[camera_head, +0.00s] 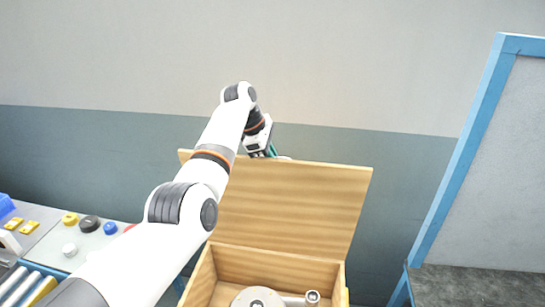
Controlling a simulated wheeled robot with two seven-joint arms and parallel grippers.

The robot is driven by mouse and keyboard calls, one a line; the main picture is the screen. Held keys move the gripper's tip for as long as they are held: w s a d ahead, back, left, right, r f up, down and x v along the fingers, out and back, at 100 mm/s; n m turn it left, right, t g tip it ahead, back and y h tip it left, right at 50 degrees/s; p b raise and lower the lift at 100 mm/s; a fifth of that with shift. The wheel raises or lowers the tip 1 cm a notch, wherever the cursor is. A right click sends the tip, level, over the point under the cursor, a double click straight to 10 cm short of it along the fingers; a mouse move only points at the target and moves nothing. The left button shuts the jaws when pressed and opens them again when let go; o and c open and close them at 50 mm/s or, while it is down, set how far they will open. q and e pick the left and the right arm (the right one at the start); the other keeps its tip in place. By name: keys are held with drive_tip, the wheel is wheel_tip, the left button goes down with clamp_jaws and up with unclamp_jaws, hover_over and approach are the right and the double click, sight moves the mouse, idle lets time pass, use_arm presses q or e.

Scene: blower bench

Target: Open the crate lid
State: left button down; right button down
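The wooden crate (221,291) stands at the bottom centre of the head view. Its lid (290,209) is open, raised and leaning back from the crate's rear edge. My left arm reaches across from the lower left, and my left gripper (271,152) is at the lid's top edge, left of its middle. The fingers are small and partly hidden there, so I cannot tell whether they touch the lid or how far apart they are. My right gripper is out of view.
A round grey part (258,298) and a small cylindrical part (312,297) lie in the crate. A control panel (50,243) with several coloured buttons is at the left. A blue-framed panel (463,165) and a dark bench top (475,287) stand at the right. A wall is behind.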

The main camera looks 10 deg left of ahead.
use_arm(q)
drive_tip(key=c, duration=1.5)
unclamp_jaws()
drive_tip(key=shift+f, duration=0.35)
drive_tip(key=shift+w, duration=0.2)
drive_tip(key=shift+s+a+r, duration=0.15)
drive_tip(key=shift+a+r, duration=0.1)
drive_tip(key=shift+r, duration=0.4)
drive_tip(key=b+v, duration=0.3)
drive_tip(key=v, duration=0.6)
drive_tip(key=shift+a+r+b, duration=0.1)
drive_tip(key=shift+b, duration=0.25)
drive_tip(key=shift+s+a+r, duration=0.1)
drive_tip(key=shift+a+r, duration=0.1)
drive_tip(key=shift+r, duration=0.45)
